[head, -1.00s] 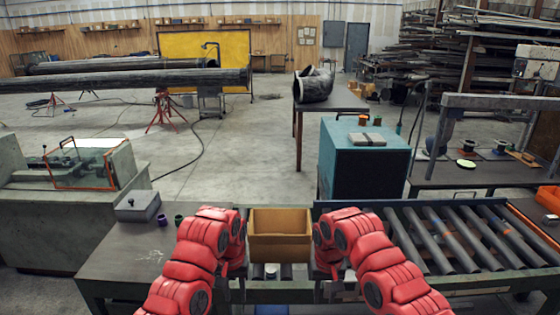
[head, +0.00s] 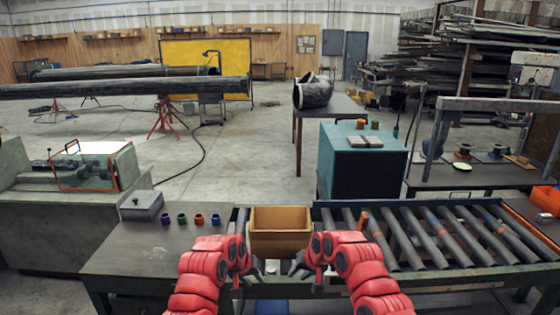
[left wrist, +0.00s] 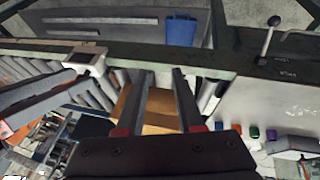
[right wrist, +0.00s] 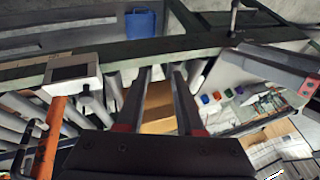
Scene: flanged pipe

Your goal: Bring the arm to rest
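My left gripper (head: 252,270) is in front of the left part of an open brown box (head: 280,218). My right gripper (head: 296,270) is in front of its right part. The two grippers face each other a short way apart, both on the near side of the box. In the left wrist view the fingers (left wrist: 164,78) are parted with nothing gripped. In the right wrist view the fingers (right wrist: 159,74) are also parted and empty. The box shows behind the fingers in both wrist views. Both red arms are bent in low at the front.
The box sits on the roller conveyor (head: 440,232), which runs to the right. On the left table (head: 140,245) stand a grey box (head: 142,206) and several small coloured cups (head: 190,219). A teal cabinet (head: 362,165) stands behind the conveyor. A blue bin (left wrist: 181,29) is below.

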